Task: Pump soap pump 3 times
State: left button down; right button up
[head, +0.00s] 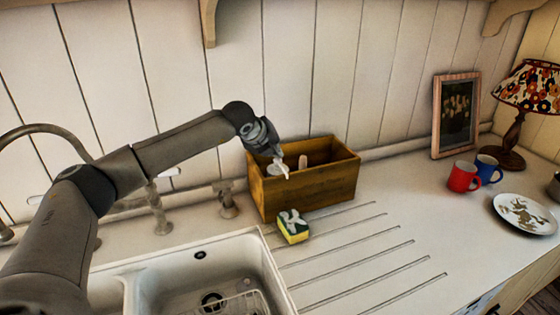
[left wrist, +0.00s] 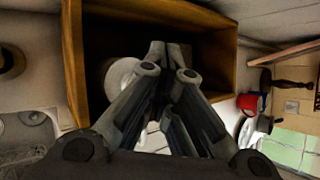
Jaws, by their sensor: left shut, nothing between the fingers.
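My left gripper (head: 286,174) is shut and empty, pointing down over the left part of a wooden box (head: 325,186). In the left wrist view the closed fingers (left wrist: 160,52) reach over the open box (left wrist: 72,60). A white rounded thing (left wrist: 120,74) is in the box, beside and partly behind the fingers; it may be the soap pump. Its nozzle cannot be made out, nor whether the fingers touch it. In the head view the gripper mostly hides it. A pale upright thing (head: 303,162) stands in the box, right of the gripper. My right gripper is not in view.
A yellow-green sponge (head: 293,230) lies before the box. The sink (head: 180,285) and taps (head: 158,212) are at left. Red (head: 463,177) and blue (head: 487,168) mugs, a plate (head: 524,214), a frame (head: 455,115) and a lamp (head: 530,95) stand right.

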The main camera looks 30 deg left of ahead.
pick_arm(q)
jog(key=shift+r, duration=0.3)
notch_tip(320, 180, up, 6)
jog(key=p, duration=0.1)
dwell(0.6)
dwell(1.9)
